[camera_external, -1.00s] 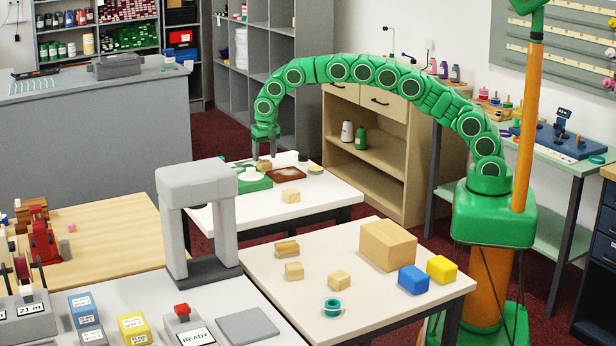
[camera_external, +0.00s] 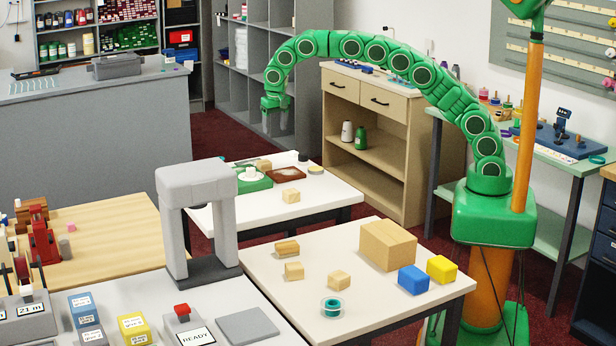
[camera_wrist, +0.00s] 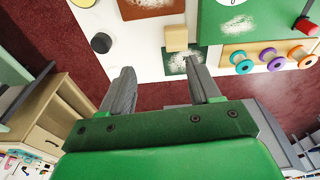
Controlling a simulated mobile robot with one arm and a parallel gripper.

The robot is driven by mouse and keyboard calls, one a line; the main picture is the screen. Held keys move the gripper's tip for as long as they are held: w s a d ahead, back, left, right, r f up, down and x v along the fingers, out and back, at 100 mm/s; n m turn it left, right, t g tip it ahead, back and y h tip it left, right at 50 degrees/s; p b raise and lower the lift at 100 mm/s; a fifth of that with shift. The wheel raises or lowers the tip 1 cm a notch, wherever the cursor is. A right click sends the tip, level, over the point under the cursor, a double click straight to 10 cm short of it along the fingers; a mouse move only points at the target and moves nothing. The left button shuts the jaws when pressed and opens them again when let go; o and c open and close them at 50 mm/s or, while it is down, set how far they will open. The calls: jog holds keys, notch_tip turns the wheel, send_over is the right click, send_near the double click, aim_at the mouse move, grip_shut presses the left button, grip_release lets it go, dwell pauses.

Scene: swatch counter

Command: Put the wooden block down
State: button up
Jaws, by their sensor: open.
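A small wooden block (camera_external: 263,165) rests at the back of the white far table, behind the green tray (camera_external: 253,183). My gripper (camera_external: 274,128) is raised above and behind the table's back edge. In the wrist view my gripper's fingers (camera_wrist: 162,78) are spread and empty, apart from the block.
A brown tray (camera_external: 287,174) and a round dark tin (camera_external: 315,170) lie near the block. A second wooden block (camera_external: 291,195) sits on the table's front part. Coloured spools (camera_wrist: 270,58) stand beside the green tray. A wooden cabinet (camera_external: 385,150) stands right of the table.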

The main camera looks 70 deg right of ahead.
jog(key=s+d+r+n, duration=0.1)
jog(key=s+r, duration=0.2)
jog(key=s, duration=0.6)
jog(key=s+d+r+n+g, duration=0.1)
jog(key=s+r, duration=0.3)
jog(key=s, duration=0.5)
jog(key=s+d+r+n, duration=0.1)
jog(key=s+r+n, duration=0.15)
jog(key=s, duration=0.65)
jog(key=s+a+f+n+g+y, duration=0.1)
jog(key=s+f+n, duration=0.2)
jog(key=s, duration=3)
jog(key=shift+s+a+f+n+g, duration=0.15)
jog(key=shift+n+g, duration=0.25)
jog(key=shift+n, duration=0.05)
jog(key=o, duration=0.3)
